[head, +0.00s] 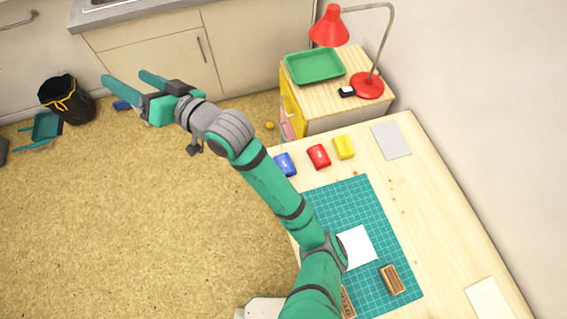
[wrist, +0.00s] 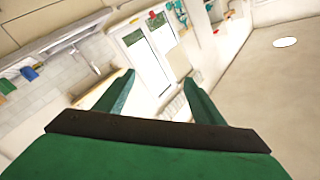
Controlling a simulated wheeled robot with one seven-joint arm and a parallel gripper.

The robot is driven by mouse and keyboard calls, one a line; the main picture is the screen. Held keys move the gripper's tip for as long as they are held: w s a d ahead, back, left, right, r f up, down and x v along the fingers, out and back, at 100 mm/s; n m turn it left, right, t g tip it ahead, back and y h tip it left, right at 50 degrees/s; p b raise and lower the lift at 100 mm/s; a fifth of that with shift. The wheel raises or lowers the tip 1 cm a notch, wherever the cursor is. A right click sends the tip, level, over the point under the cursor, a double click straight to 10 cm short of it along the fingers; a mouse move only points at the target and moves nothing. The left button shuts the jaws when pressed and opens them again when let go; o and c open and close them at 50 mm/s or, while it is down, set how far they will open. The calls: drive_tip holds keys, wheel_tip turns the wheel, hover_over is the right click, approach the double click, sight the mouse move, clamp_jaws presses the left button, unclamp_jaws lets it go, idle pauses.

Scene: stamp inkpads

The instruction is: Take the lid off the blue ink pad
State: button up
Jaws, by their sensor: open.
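The blue ink pad (head: 285,164) sits on the wooden table near its left edge, at the left of a row with a red ink pad (head: 319,156) and a yellow ink pad (head: 344,147). It looks closed, though its lid is too small to make out clearly. My gripper (head: 122,86) is open and empty, held over the floor to the left, well away from the ink pads. In the wrist view my gripper (wrist: 160,95) has its fingers apart with nothing between them. The ink pads do not show in that view.
A green cutting mat (head: 385,245) with white paper (head: 356,247) and a wooden stamp (head: 391,280) lies on the table (head: 415,205). Behind stands a cabinet with a green tray (head: 315,67) and a red lamp (head: 330,27). A black bin (head: 67,98) stands at the left.

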wheel_tip(320, 180, down, 6)
drive_tip(key=n+g+h, duration=0.2)
drive_tip(key=g+h, duration=0.1)
drive_tip(key=m+g+h, duration=0.2)
drive_tip(key=g+h, duration=0.3)
drive_tip(key=h, duration=0.8)
hover_over(285, 164)
drive_tip(key=s, duration=0.1)
drive_tip(key=f, duration=2.2)
drive_tip(key=shift+a+f, duration=0.2)
drive_tip(key=shift+f, duration=0.05)
drive_tip(key=shift+w+d+f, duration=0.1)
drive_tip(key=shift+w+f, duration=0.1)
drive_tip(key=shift+f, duration=1.3)
drive_tip(key=shift+w+d+f, duration=0.1)
drive_tip(key=shift+w+f, duration=0.05)
drive_tip(key=shift+f, duration=1.3)
drive_tip(key=c, duration=1.1)
